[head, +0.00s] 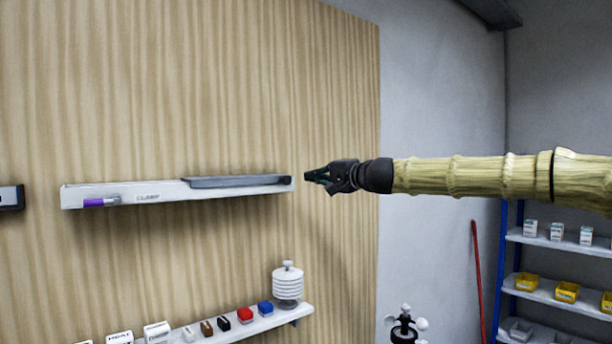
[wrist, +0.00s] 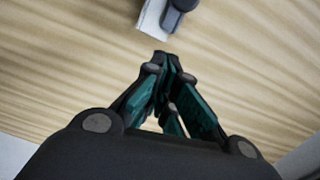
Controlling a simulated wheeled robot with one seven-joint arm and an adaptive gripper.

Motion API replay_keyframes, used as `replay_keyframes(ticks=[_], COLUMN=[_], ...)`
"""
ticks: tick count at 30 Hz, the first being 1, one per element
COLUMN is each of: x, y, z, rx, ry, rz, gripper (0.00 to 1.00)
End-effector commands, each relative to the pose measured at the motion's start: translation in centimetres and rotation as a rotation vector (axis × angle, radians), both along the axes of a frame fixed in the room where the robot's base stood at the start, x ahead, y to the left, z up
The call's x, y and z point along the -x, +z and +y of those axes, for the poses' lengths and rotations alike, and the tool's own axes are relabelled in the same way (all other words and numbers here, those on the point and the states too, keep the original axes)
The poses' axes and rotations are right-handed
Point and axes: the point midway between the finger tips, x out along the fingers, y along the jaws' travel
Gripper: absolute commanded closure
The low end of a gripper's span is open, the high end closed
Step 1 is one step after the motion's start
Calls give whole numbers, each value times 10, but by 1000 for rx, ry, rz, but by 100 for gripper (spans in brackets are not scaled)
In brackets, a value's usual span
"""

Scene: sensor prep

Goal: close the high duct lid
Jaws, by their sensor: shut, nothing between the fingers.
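The high duct (head: 150,196) is a long white channel on the wooden wall panel. A grey lid (head: 238,181) lies along its right part, looking slightly raised at its left end; I cannot tell how far it stands open. A dark round knob (head: 286,180) sits at the duct's right end. My gripper (head: 308,175) is shut and empty, just right of that end and apart from it. In the wrist view, my gripper's fingertips (wrist: 166,58) are together, below the white duct end (wrist: 152,18) and the grey lid end (wrist: 177,14).
A purple cylinder (head: 98,202) sits at the duct's left front. Below, a white shelf (head: 262,325) carries several small blocks and a white ribbed sensor (head: 288,284). A blue-framed rack (head: 512,260) stands at right. The panel above the duct is clear.

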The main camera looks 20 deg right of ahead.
Motion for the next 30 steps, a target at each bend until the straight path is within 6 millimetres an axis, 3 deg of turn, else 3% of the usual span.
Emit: replay_keyframes(ticks=[3,9,26,30], x=[4,7,8,7], y=[-1,-4,-6,-7], z=[16,29,35,48], rx=[-3,-3,-1,0], ry=[4,3,3,12], rz=[2,2,1,1], gripper=[100,100,100,100])
